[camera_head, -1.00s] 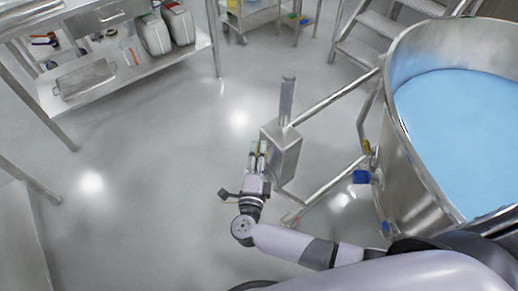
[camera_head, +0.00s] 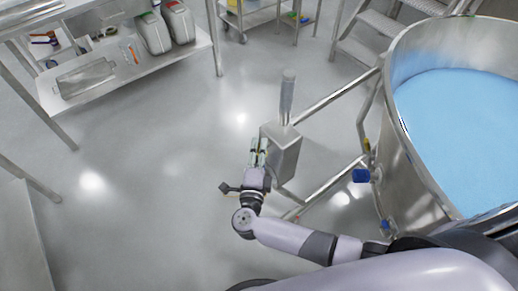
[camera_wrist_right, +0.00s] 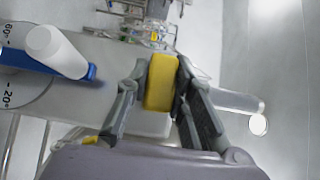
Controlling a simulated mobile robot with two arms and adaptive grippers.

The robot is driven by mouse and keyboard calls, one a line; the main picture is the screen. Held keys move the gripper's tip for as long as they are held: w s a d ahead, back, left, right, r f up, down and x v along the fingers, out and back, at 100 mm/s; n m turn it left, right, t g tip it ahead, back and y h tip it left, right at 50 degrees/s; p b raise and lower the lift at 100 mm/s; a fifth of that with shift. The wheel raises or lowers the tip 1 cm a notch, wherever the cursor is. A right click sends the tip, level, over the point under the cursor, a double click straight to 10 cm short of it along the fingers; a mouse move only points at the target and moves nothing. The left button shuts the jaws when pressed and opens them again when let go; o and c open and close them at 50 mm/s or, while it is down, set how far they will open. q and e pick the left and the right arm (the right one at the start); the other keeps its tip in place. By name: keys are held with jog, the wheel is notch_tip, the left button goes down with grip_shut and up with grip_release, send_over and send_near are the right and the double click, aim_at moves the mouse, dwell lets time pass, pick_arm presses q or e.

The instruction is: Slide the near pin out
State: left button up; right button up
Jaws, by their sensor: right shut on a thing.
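My right gripper (camera_head: 258,152) is beside the left face of a grey steel box (camera_head: 284,158) on the vessel's frame. In the right wrist view, its two fingers (camera_wrist_right: 155,92) are shut on a yellow block (camera_wrist_right: 161,82), one finger on each side. The block looks like the head of the near pin. The pin's shaft and its hole cannot be made out. My left gripper is in neither view.
A steel vessel (camera_head: 405,150) with blue contents stands at the right, with rails (camera_head: 335,98) running to the box. A post (camera_head: 287,95) rises from the box. A blue lever (camera_wrist_right: 45,65) with a white knob (camera_wrist_right: 57,50) shows in the wrist view.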

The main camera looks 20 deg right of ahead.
grip_shut()
jog(key=shift+s+a+f, duration=0.1)
jog(key=shift+s+a, duration=0.05)
jog(key=shift+a, duration=0.15)
jog(key=shift+s+a, duration=0.2)
jog(key=shift+a, duration=0.35)
jog(key=shift+s+a, duration=0.2)
jog(key=shift+a, duration=0.3)
jog(key=o, duration=0.9)
grip_release()
